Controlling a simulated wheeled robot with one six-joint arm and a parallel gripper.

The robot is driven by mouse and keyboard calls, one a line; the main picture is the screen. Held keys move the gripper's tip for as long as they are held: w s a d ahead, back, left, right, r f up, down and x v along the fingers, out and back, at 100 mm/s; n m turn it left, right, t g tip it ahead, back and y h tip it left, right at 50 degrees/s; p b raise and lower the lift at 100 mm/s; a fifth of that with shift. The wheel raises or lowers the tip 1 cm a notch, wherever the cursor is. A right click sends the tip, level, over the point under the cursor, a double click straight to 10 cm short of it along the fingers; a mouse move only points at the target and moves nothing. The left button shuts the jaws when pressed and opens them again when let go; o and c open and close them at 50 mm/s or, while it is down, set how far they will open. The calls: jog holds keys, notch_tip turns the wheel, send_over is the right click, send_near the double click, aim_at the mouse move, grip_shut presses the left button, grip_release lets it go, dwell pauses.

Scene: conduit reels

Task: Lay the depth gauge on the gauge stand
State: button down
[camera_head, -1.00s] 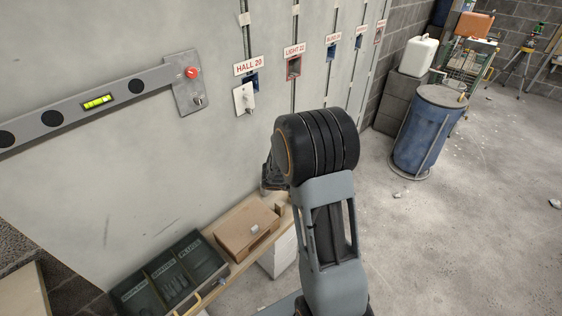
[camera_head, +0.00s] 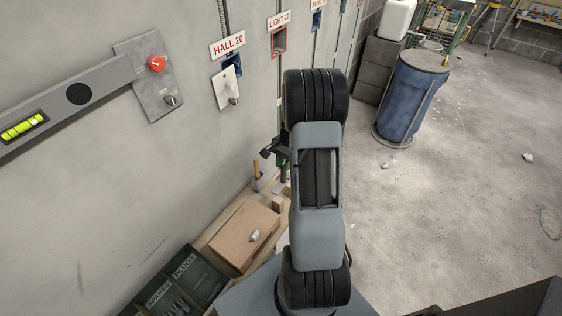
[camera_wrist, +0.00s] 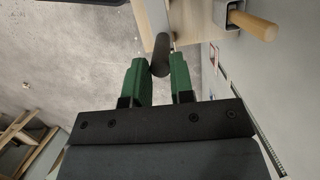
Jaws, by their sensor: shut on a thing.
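My gripper (camera_wrist: 160,62) has its two green fingers closed on a dark, round-ended thing, seemingly the depth gauge (camera_wrist: 160,45), in the wrist view. Its far part runs up between the fingertips in front of pale wood. In the head view my gripper (camera_head: 282,166) is mostly hidden behind my arm, just above the bench by the wall, and I cannot make out the gauge there. I cannot surely identify the gauge stand; a small pale wooden block (camera_head: 278,203) on the bench lies below my gripper, partly behind my arm.
An upright wooden handle in a grey holder (camera_head: 257,178) stands close left of my gripper; it also shows in the wrist view (camera_wrist: 254,25). A brown box (camera_head: 243,235) and a dark compartment tray (camera_head: 175,285) are nearer. The wall carries switch plates (camera_head: 227,88).

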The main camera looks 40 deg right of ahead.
aim_at(282, 183)
jog(key=shift+d+b+x, duration=0.2)
jog(key=shift+b+x, duration=0.45)
jog(key=shift+x, duration=0.2)
jog(key=shift+d+b+x, duration=0.2)
jog(key=shift+b+x, duration=0.5)
jog(key=shift+x, duration=0.15)
jog(key=shift+d+b+x, duration=0.2)
jog(key=shift+b+x, duration=0.45)
jog(key=shift+x, duration=0.25)
jog(key=shift+w+f, duration=0.1)
jog(key=shift+w, duration=0.05)
jog(key=shift+d, duration=0.2)
jog(key=shift+f, duration=0.5)
jog(key=c, duration=0.9)
grip_release()
jog(key=shift+r, duration=0.1)
jog(key=s+v, duration=0.1)
jog(key=v, duration=1.2)
jog(key=shift+w+r+p, duration=0.3)
jog(key=shift+w+p, duration=0.1)
jog(key=shift+w, duration=0.1)
